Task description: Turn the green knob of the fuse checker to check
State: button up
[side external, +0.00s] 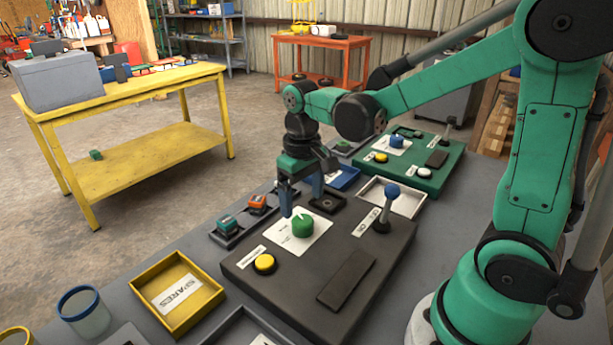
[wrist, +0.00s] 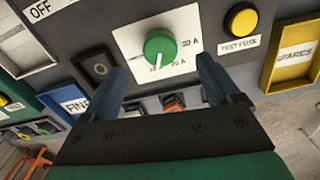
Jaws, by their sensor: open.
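The fuse checker (side external: 300,272) is a dark box on the grey bench in the side external view. Its green knob (side external: 302,228) stands on a white dial plate (side external: 316,238). The knob also shows in the wrist view (wrist: 160,44), where its white pointer line points down the picture, near small dial marks. "30 A" and "20 A" are readable on the plate; no "check" mark is readable. My gripper (side external: 301,198) is open and empty above the knob, fingers pointing down. In the wrist view its fingers (wrist: 160,68) lie either side below the knob, apart from it.
The fuse checker also carries a yellow button (side external: 264,263) and a blue-topped lever (side external: 387,205). A yellow "SPARES" tray (side external: 215,292) lies at left, fuse holders (side external: 228,226) beside the box. A green box (side external: 425,165) with its own knob stands behind.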

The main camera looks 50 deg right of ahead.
aim_at(303, 220)
jog(key=shift+f, duration=2.6)
grip_shut()
